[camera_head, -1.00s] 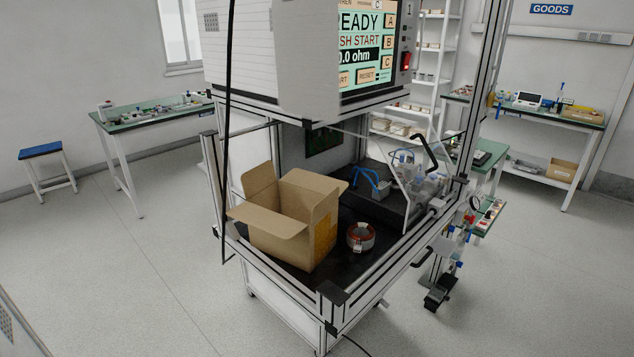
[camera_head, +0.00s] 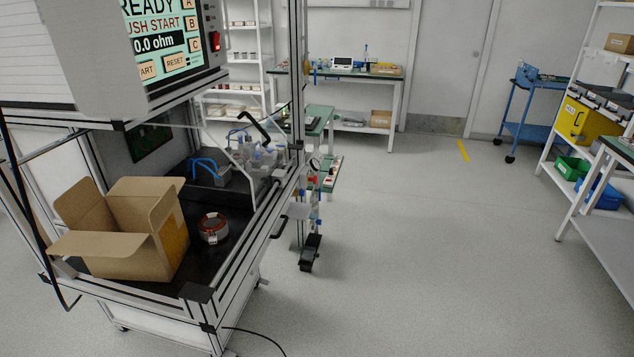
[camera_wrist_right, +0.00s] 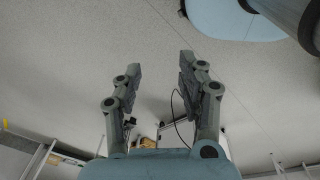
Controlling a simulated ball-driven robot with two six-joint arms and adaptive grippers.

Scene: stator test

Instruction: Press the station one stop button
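The test station (camera_head: 40,60) stands at the left in the head view. Its screen (camera_head: 160,38) reads "READY", "PUSH START" and "0.0 ohm", and a red switch (camera_head: 216,40) sits right of the screen. I cannot make out a button marked as the stop button. My right gripper (camera_wrist_right: 160,75) is open and empty in the right wrist view, with its fingers apart over the grey floor. My left gripper is in neither view.
An open cardboard box (camera_head: 135,255) and a copper-wound stator (camera_head: 212,228) stand on the station's dark deck. A clear guard with a black handle (camera_head: 255,128) is beside them. Open floor (camera_head: 420,250) lies right of the station; shelves (camera_head: 600,100) stand at the far right.

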